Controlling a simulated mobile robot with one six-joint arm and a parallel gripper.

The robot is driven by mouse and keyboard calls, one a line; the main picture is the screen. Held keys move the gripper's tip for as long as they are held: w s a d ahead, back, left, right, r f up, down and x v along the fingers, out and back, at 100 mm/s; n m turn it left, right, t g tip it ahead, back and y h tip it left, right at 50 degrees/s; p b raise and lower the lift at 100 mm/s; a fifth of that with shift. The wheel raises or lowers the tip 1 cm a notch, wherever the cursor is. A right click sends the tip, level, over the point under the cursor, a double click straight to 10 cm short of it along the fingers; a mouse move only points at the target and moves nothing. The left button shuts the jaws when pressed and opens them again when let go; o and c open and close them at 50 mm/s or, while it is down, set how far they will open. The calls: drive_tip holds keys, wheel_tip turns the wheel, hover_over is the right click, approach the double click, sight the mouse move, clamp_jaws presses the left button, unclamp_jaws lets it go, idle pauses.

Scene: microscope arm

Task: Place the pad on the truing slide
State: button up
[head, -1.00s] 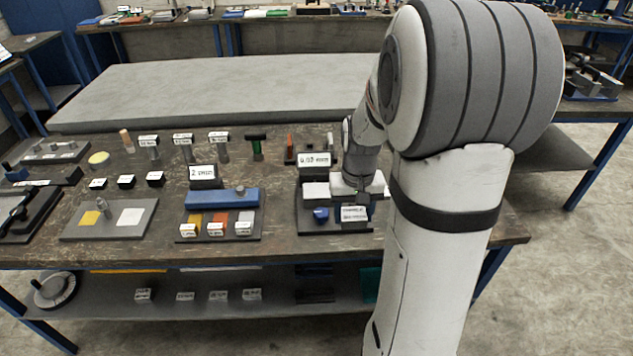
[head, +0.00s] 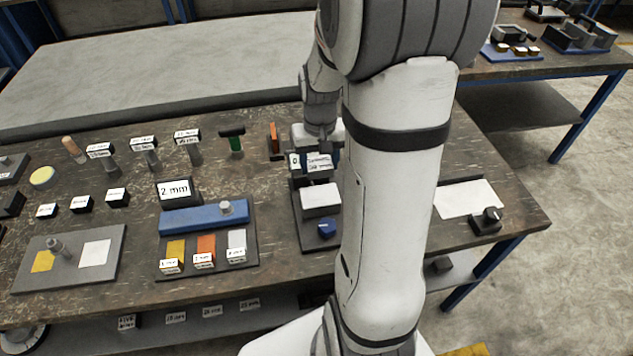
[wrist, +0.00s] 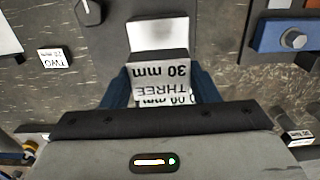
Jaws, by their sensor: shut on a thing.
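My gripper (wrist: 160,95) is shut on a grey block (wrist: 160,68) with a white label reading "THREE 30 mm". I take this block to be the pad, as no thing is marked as one. It also shows in the head view (head: 320,162), partly beside my arm. A dark base (head: 305,236) carries a white plate (head: 320,197) and a blue knob (head: 326,229). The block is at the plate's far side; whether it touches anything under it is hidden. I cannot tell which thing is the truing slide; no label names it.
A blue bar (head: 195,219) and a "2 mm" sign (head: 176,190) stand left of the base. A grey board (head: 110,270) lies further left. A small block labelled "TWO" (wrist: 55,58) lies on the table. A white sheet (head: 468,198) and black knob (head: 488,218) are at right.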

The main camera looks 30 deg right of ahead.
sight(320, 195)
wheel_tip(320, 195, down, 8)
drive_tip(key=shift+s+f, duration=0.1)
drive_tip(key=shift+f, duration=0.1)
idle(0.3)
drive_tip(key=shift+f, duration=0.15)
drive_tip(key=o, duration=1.5)
drive_tip(key=shift+c, duration=0.2)
